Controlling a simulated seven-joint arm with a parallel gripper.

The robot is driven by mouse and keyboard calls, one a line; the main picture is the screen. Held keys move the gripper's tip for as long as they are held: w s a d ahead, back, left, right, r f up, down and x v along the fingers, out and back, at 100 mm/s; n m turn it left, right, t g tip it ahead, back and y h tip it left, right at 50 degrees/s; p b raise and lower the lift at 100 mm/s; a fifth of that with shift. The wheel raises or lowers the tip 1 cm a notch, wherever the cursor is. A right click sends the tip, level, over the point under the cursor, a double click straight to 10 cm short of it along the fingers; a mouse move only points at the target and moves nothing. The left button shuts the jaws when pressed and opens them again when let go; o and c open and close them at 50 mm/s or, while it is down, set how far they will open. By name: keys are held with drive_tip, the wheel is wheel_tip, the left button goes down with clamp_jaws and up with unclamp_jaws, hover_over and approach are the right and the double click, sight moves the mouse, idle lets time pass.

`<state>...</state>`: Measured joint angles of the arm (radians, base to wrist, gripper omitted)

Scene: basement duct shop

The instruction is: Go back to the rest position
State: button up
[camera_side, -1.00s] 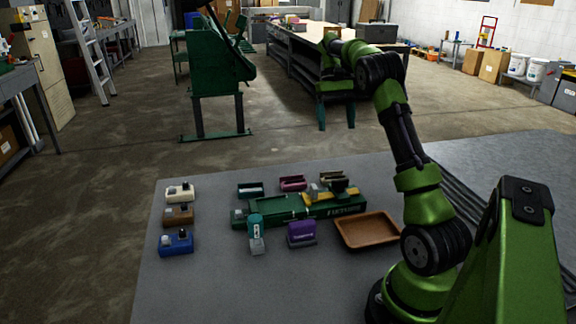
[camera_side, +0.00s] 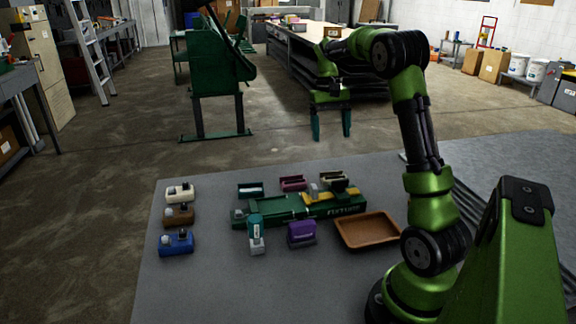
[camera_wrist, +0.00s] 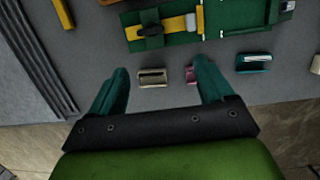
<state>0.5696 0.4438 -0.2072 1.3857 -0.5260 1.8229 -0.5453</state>
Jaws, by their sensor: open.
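My gripper (camera_side: 331,130) hangs in the air beyond the far edge of the grey table (camera_side: 200,295) in the side view, fingers pointing down. Its two teal fingers are apart with nothing held between them. They also show in the wrist view (camera_wrist: 160,75), spread wide. A small tan holder (camera_wrist: 152,77) and part of a maroon holder (camera_wrist: 190,74) appear between the fingers there, below them on the table. The green fixture (camera_side: 285,207) lies on the table with a yellow piece (camera_side: 318,194) at its right end, well clear of my gripper.
White, brown and blue blocks (camera_side: 176,243) line the left side. The table's front left is clear.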

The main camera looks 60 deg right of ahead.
drive_tip(key=a+r+n+t, duration=0.25)
drive_tip(key=a+t, duration=0.25)
drive_tip(key=a, duration=1.2)
drive_tip(key=s+a+n+t, duration=0.1)
drive_tip(key=s+a+t, duration=0.1)
drive_tip(key=s+a, duration=0.2)
drive_tip(key=s+a+r+n+t, duration=0.1)
drive_tip(key=s+a, duration=0.3)
drive_tip(key=a, duration=0.6)
drive_tip(key=shift+a+t+y, duration=0.3)
drive_tip(key=shift+t+y, duration=0.1)
drive_tip(key=shift+t, duration=0.2)
drive_tip(key=shift+s+r+n, duration=0.1)
drive_tip(key=shift+n, duration=0.15)
